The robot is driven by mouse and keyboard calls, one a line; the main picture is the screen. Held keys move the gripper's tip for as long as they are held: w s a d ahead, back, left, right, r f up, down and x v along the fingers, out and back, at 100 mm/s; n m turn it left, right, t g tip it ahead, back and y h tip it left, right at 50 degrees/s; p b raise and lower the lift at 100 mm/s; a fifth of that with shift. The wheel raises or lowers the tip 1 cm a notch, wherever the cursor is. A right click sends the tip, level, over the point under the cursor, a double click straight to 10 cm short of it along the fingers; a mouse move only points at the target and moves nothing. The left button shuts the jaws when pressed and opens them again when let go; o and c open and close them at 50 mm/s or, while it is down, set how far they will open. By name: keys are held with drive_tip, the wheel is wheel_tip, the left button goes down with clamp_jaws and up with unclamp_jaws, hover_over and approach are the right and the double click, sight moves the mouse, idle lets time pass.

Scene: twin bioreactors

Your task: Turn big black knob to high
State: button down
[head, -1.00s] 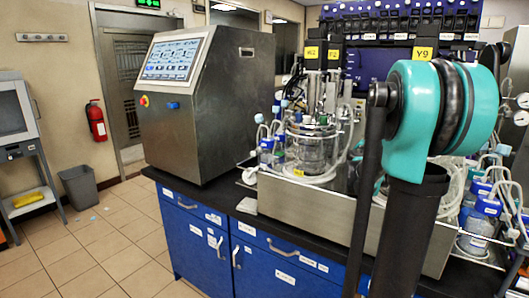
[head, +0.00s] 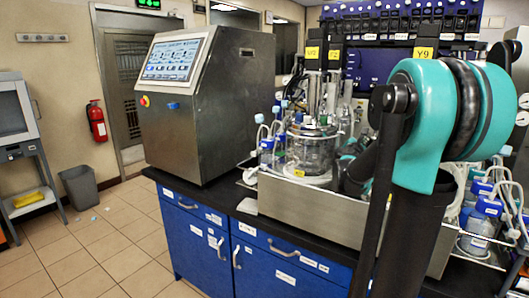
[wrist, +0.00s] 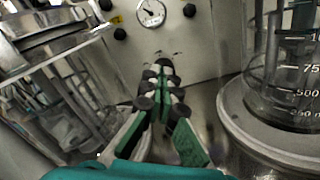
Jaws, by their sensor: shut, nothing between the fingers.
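In the wrist view a black knob (wrist: 167,62) sits low on the steel panel, with small dark marks around it. My gripper (wrist: 160,78), with green and black fingers, points at it from the near side. The fingers are shut and empty, and their tips overlap the knob's lower part in the picture. I cannot tell whether they touch it. In the head view my arm reaches behind the front upright toward the reactor; the gripper and the knob are hidden there.
A round gauge (wrist: 151,12) and smaller black knobs (wrist: 120,33) (wrist: 189,10) are on the panel above. A graduated glass vessel (wrist: 290,80) stands close on the right. Glass and metal parts crowd the left. A steel console (head: 205,105) stands on the bench in the head view.

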drive_tip(key=shift+x, duration=3.45)
